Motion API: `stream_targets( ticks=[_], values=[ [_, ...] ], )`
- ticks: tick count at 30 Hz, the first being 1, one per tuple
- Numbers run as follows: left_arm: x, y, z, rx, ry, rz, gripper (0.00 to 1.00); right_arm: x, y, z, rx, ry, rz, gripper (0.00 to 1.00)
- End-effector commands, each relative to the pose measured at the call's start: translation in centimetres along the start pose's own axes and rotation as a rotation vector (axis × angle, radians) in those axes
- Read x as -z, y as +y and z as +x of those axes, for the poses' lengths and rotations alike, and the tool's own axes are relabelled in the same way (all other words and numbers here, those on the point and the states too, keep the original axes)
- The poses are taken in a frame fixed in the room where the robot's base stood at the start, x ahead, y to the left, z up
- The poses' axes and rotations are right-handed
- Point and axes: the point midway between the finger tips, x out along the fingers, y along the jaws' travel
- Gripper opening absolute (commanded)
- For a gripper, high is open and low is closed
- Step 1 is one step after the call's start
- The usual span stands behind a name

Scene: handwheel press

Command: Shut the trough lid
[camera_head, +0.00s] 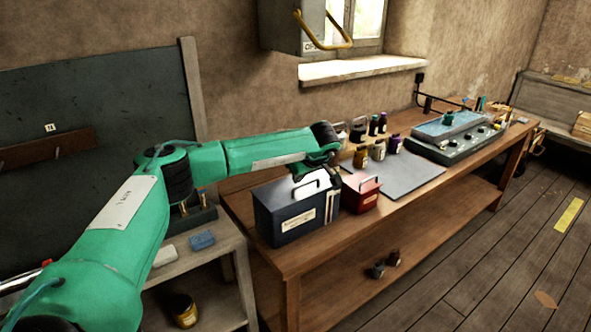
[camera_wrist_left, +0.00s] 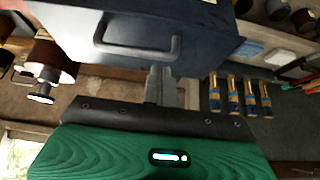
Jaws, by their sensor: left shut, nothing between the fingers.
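No trough with a lid can be told for sure. A dark blue box (camera_head: 296,212) with a pale label and a handle on top stands at the near left end of the wooden bench. My left gripper (camera_head: 308,176) is over the back of this box, by its handle. In the left wrist view the fingers (camera_wrist_left: 161,86) are shut and empty beside the box (camera_wrist_left: 90,30) and its handle (camera_wrist_left: 137,48). I cannot tell whether they touch it. My right gripper is not in view.
A red box (camera_head: 360,194) with a handle stands right of the blue one, beside a grey mat (camera_head: 405,178). Several bottles (camera_head: 378,150) stand behind. A green device (camera_head: 455,141) sits farther along the bench (camera_head: 345,237). A wall box with a yellow handle (camera_head: 325,42) hangs above.

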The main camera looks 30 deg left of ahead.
Motion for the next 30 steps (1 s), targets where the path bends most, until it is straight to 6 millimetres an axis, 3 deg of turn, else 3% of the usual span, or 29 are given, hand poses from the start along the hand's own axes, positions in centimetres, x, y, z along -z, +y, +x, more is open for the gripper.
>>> stream_targets(
  ticks=[15,30],
  values=[
    [-3.2,-0.1,2.0,0.006,-0.005,0.005,0.0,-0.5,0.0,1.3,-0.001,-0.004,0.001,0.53],
    [-3.4,-0.2,2.2,0.008,-0.007,0.006,0.0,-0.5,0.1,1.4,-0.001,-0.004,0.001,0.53]
  ],
)
